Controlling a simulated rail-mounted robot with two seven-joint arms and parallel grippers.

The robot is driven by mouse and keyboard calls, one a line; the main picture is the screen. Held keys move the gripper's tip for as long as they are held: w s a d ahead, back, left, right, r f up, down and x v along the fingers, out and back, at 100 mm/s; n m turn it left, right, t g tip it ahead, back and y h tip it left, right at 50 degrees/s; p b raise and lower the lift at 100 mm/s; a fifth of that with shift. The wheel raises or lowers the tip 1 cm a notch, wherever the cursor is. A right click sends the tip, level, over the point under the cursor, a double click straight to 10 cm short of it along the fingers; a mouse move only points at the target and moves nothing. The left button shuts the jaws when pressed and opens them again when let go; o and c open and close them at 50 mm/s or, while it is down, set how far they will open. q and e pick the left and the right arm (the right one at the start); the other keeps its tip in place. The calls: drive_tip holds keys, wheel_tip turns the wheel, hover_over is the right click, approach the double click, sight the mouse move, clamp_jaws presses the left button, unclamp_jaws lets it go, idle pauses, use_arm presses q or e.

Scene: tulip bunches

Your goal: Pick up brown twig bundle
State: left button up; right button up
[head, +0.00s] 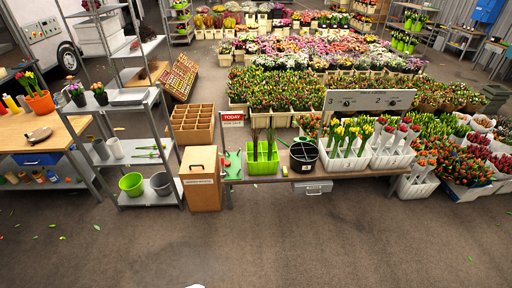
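A bright green crate (262,164) stands on the wooden table at the centre. Thin upright stems rise from it in two clumps. The clump on the right looks brown and twig-like (271,137); the one on the left (255,142) looks darker and greener. They are too small to tell apart surely, and their lower ends are partly hidden by the crate. Neither of my grippers can be made out. Only a small white piece shows at the bottom edge, and I cannot tell what it is.
On the table (238,182), a dark round pot (304,157) stands right of the crate, with white tulip bins (345,158) beyond it. A red "TODAY" sign (232,117) stands behind left. A wooden cabinet (201,180) and grey shelf rack (130,160) stand left. The front floor is mostly clear.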

use_arm(q)
drive_tip(key=shift+o, duration=0.2)
drive_tip(key=o, duration=0.5)
drive_tip(key=shift+w, duration=0.1)
